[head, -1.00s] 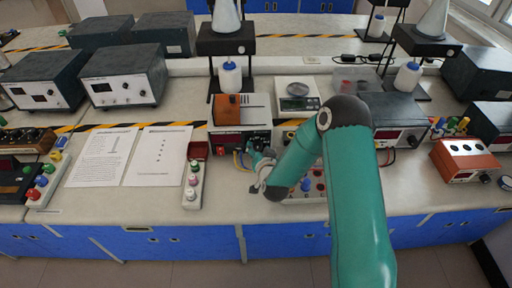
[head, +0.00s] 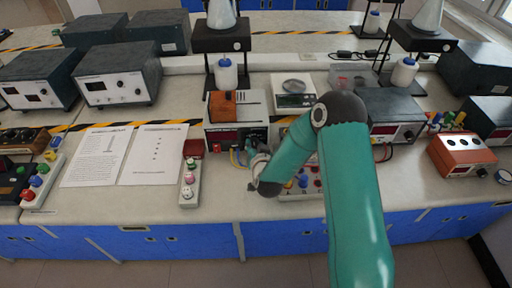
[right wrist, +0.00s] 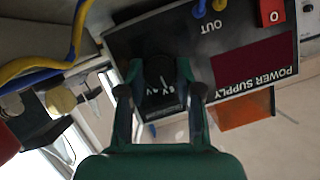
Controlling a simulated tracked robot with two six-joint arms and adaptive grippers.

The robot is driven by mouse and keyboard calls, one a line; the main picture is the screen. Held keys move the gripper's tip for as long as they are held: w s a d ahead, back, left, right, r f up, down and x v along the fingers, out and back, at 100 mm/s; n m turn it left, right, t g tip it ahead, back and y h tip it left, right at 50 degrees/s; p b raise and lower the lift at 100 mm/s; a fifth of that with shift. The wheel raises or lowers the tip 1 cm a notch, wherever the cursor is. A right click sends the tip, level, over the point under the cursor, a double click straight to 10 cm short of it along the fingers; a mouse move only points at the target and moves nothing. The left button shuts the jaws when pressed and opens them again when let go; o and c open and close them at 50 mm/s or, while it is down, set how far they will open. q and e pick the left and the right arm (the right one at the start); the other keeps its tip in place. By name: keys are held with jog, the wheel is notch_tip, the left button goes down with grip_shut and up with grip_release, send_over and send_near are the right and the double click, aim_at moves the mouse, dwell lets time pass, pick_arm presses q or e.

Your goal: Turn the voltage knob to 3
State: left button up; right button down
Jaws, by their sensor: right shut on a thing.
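The power supply (head: 222,141) stands on the bench in the middle of the head view. In the right wrist view its front panel (right wrist: 285,88) appears upside down, with a dark red display and the words POWER SUPPLY and OUT. The black voltage knob (right wrist: 160,78) sits on that panel and carries a white pointer line. My right gripper (right wrist: 163,98) is shut on the knob, one finger on each side. In the head view this gripper (head: 252,150) is at the right part of the panel and hides the knob. The pointer's setting cannot be read. My left gripper is out of view.
Yellow and blue cables (right wrist: 45,65) run close beside the gripper. A box with coloured terminals (head: 302,184) lies partly behind my right arm. A white strip with coloured knobs (head: 189,186) and paper sheets (head: 152,153) lie to the left.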

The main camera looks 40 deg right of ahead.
jog(key=shift+a+f+n+g+h+b, duration=0.15)
jog(key=shift+n+g+h+b, duration=0.35)
jog(key=shift+n+b, duration=0.4)
jog(key=shift+n+g+h, duration=0.4)
jog(key=shift+n+h, duration=0.5)
jog(key=shift+n, duration=0.5)
jog(key=c, duration=0.8)
grip_release()
jog(key=shift+o, duration=0.2)
jog(key=shift+a+r, duration=0.1)
jog(key=shift+r, duration=0.1)
jog(key=v, duration=1.2)
jog(key=shift+f, duration=0.15)
